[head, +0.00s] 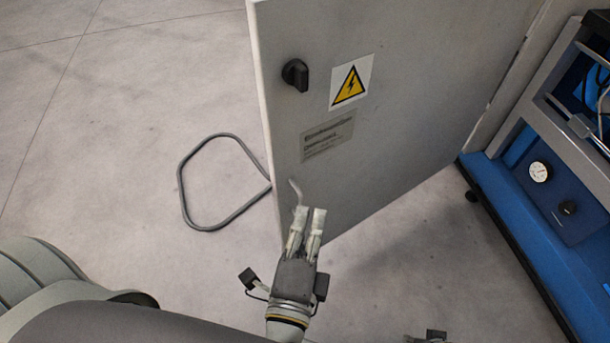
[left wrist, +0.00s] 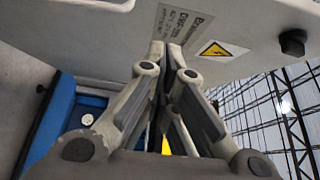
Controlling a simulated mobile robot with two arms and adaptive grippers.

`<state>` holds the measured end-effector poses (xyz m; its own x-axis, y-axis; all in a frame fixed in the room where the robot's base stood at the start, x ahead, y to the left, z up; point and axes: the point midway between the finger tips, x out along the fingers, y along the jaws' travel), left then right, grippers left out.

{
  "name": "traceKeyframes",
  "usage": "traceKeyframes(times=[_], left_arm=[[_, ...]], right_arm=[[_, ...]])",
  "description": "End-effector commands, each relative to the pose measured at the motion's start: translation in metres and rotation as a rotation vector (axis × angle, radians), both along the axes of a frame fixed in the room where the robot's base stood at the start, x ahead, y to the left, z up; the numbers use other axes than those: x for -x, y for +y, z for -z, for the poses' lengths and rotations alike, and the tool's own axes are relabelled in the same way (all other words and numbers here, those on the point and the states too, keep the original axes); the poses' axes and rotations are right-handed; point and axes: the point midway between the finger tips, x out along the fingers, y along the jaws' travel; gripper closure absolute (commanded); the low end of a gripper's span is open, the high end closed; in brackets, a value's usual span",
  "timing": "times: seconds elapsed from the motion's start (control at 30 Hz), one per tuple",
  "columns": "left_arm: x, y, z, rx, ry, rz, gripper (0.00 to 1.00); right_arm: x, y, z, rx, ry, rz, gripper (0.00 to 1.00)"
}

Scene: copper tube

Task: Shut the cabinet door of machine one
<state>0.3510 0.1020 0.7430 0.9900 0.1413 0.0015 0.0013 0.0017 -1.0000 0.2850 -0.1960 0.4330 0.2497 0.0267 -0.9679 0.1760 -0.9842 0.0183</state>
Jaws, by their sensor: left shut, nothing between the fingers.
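The cabinet door (head: 400,110) is a light grey panel standing open, jutting out from the blue and grey machine (head: 500,200) on the right. It has a black knob (head: 295,75), a yellow warning sign (head: 351,83) and a grey label (head: 327,135). My left gripper (head: 308,212) is shut and empty, in front of the door's lower near corner. In the left wrist view its fingertips (left wrist: 165,48) overlap the door face (left wrist: 110,45) beside the label; I cannot tell whether they touch. My right gripper's fingers are not in view.
A bent grey tube loop (head: 183,190) lies on the floor left of the door. A gauge (head: 539,171) sits on the machine's blue panel. A small dark part shows at the bottom edge, unclear.

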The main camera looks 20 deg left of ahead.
Motion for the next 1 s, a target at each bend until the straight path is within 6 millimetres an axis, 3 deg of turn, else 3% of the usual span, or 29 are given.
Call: traceKeyframes(times=[0.3,0.6,1.0], left_arm=[[-0.066,0.009,-0.003,0.001,-0.004,-0.001,1.0],[-0.085,0.039,0.0,0.0,0.001,0.001,1.0],[-0.086,0.041,0.0,0.002,0.002,0.0,1.0]], right_arm=[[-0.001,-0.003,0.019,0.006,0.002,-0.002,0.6],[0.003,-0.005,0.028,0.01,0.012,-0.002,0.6],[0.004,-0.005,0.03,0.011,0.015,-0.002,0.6]])
